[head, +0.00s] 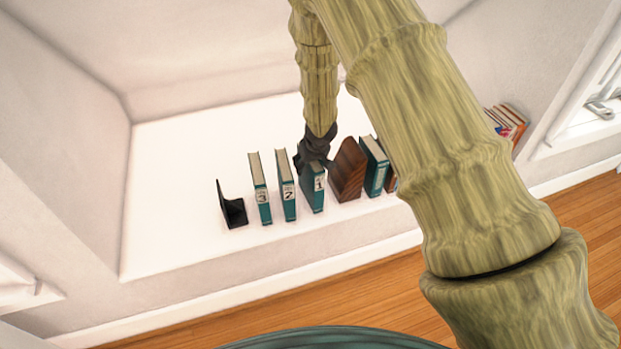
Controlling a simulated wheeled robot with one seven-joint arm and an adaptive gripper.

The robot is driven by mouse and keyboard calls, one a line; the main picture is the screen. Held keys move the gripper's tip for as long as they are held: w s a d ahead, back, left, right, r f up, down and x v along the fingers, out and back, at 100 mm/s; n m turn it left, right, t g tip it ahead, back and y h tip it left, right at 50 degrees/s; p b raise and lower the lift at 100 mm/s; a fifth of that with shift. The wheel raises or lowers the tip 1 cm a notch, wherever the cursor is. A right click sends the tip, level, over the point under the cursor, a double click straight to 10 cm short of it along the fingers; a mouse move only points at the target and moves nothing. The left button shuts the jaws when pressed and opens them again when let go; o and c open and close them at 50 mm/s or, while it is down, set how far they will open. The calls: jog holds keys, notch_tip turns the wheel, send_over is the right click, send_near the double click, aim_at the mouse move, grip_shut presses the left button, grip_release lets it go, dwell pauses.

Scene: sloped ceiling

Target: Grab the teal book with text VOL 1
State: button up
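The teal book labelled 1 (312,195) stands upright on the white ledge, at the right end of a row of three numbered teal books. Its spine faces the room, with a pale label bearing the 1 near the top. My dark gripper (313,160) points down at the top and back of this book and covers part of it. The fingers are small and dark here. I cannot tell whether they are open, shut, or touching the book.
Teal books labelled 2 (288,198) and 3 (263,205) stand to its left, beyond them a black bookend (234,212). A brown wooden bookend (348,170) is close on its right, then another teal book (376,170). The ledge's left part (170,190) is clear.

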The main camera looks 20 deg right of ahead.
grip_shut()
jog(key=shift+w+r, duration=0.1)
jog(key=shift+r, duration=0.05)
dwell(0.5)
